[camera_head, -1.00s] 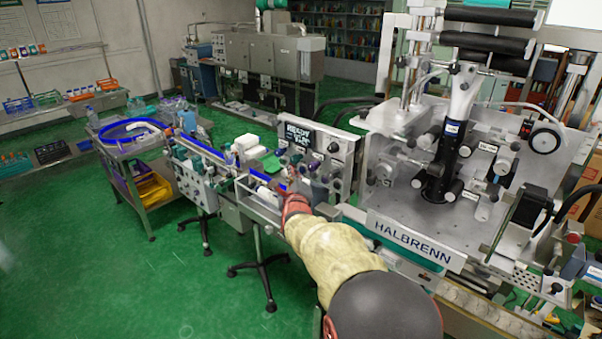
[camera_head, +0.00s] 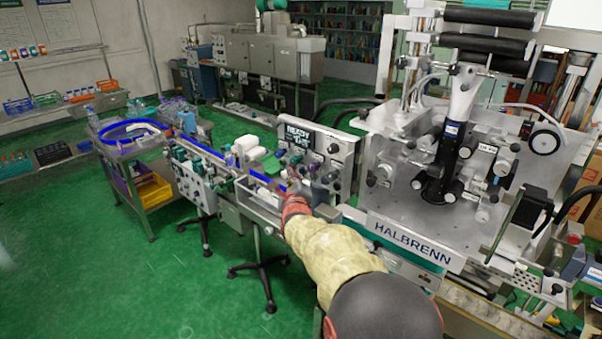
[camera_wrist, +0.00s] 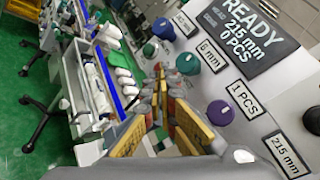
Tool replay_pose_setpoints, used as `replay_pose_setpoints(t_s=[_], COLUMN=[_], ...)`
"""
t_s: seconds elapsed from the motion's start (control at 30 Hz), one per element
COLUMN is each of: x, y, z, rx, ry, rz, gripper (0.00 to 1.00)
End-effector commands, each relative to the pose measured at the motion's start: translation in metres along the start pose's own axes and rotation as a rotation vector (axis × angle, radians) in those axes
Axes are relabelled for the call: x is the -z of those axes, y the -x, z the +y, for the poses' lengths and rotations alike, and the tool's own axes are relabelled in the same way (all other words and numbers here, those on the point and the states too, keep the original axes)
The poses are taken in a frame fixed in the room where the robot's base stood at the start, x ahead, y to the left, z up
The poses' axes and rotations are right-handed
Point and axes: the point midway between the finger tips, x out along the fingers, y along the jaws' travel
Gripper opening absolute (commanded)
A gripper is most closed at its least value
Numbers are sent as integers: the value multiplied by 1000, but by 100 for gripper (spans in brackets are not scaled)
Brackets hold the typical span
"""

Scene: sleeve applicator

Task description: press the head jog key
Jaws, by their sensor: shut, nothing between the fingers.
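The control panel (camera_wrist: 235,95) fills the right of the wrist view. Its display (camera_wrist: 245,35) reads READY, 215 mm, 0 PCS. Below the display are a teal knob (camera_wrist: 188,63) and a purple knob (camera_wrist: 220,110), with labels such as 6 mm, 1 PCS and 215 mm. I cannot tell which control is the head jog key. In the head view the panel (camera_head: 318,150) stands beyond my arm, which hides most of the gripper.
A conveyor with blue rails (camera_head: 205,150) runs left of the panel. White blocks (camera_head: 245,143) sit beside it. The large HALBRENN machine (camera_head: 410,240) stands close on the right. Green floor (camera_head: 100,260) is open at the left.

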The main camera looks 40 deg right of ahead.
Motion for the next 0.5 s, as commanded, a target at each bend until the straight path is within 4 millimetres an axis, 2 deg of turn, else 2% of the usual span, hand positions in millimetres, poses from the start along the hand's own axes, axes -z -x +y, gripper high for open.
replay_pose_setpoints(t_s=[0.5], x=[4], y=[-4], z=[-2], rx=[1], ry=[0], rz=[0], gripper=[0])
